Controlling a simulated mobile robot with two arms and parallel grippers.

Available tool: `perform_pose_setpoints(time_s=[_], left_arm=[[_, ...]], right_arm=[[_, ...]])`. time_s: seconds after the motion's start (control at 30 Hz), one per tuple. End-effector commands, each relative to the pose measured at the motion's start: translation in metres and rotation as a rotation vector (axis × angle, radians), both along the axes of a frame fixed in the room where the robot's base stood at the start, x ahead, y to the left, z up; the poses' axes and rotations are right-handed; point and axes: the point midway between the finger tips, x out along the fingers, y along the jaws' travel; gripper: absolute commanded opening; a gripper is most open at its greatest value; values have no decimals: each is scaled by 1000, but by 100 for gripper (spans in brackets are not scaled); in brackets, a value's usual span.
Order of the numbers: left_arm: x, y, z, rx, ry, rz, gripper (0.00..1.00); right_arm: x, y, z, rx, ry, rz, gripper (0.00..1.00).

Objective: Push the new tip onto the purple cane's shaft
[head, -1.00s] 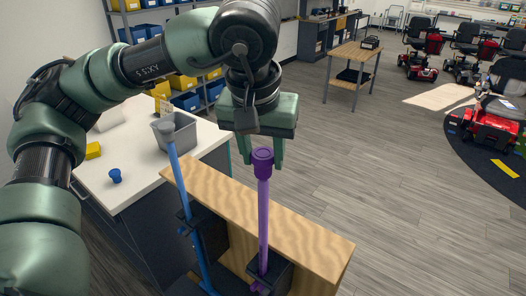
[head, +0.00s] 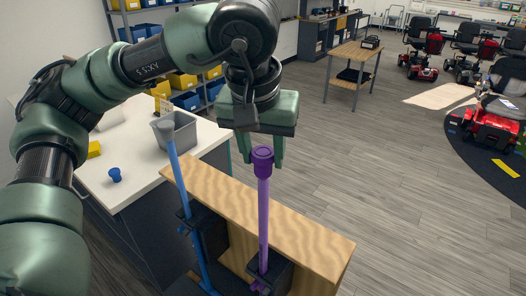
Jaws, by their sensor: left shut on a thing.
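The purple cane (head: 263,215) stands upright, tip end up, in a dark holder on the wooden stand. A darker purple tip (head: 262,162) sits at the top of its shaft, in line with it. How far the shaft goes into the tip is hidden. My left gripper (head: 262,158) points down at the cane's top, its green fingers to either side of the tip, shut on it. My right gripper is not in view.
A blue cane (head: 183,195) with a grey end stands left in the same wooden stand (head: 310,233). The white counter (head: 140,185) behind holds a grey bin (head: 183,134), a small blue piece (head: 115,175) and a yellow block (head: 94,149). Open floor lies right.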

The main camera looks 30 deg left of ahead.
Motion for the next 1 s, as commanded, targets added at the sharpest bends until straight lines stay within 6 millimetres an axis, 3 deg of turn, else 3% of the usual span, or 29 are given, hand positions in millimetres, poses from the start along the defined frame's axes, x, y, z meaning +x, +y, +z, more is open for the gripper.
perform_pose_setpoints(time_s=[1.0], left_arm=[[1,0,-5,0,0,0,0]], right_arm=[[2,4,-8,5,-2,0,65]])
